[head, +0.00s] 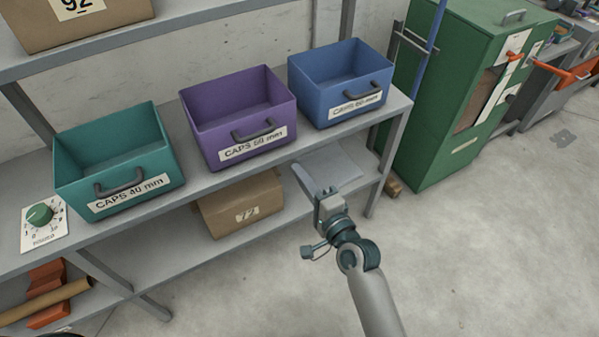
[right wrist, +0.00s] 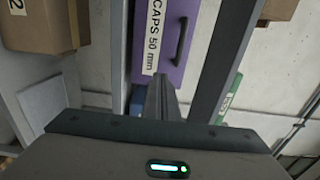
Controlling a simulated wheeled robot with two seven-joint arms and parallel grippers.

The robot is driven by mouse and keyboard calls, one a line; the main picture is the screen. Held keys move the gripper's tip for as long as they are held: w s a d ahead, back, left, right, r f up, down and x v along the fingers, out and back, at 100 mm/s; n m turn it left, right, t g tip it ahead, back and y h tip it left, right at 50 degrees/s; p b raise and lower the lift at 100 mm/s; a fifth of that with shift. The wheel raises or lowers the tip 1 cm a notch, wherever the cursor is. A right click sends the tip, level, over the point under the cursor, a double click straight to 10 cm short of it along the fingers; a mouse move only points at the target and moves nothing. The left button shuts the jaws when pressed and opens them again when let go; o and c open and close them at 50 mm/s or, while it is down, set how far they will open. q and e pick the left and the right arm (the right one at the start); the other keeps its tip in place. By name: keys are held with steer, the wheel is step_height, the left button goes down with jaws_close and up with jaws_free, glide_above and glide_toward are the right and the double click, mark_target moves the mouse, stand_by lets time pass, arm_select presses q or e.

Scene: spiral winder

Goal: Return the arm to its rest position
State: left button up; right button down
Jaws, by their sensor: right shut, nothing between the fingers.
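My right arm comes up from the bottom of the head view. Its gripper (head: 309,180) is shut and empty, in front of the shelf unit, below the gap between the purple and blue bins. In the right wrist view the shut fingers (right wrist: 163,90) show in front of the purple bin (right wrist: 168,45). Whether they touch anything cannot be told. My left gripper is not in view.
A teal bin (head: 118,160), a purple bin (head: 238,117) and a blue bin (head: 341,82) stand on the middle shelf (head: 285,152). A cardboard box (head: 240,203) is on the lower shelf. A green cabinet (head: 465,90) stands right. The floor (head: 480,260) at right is clear.

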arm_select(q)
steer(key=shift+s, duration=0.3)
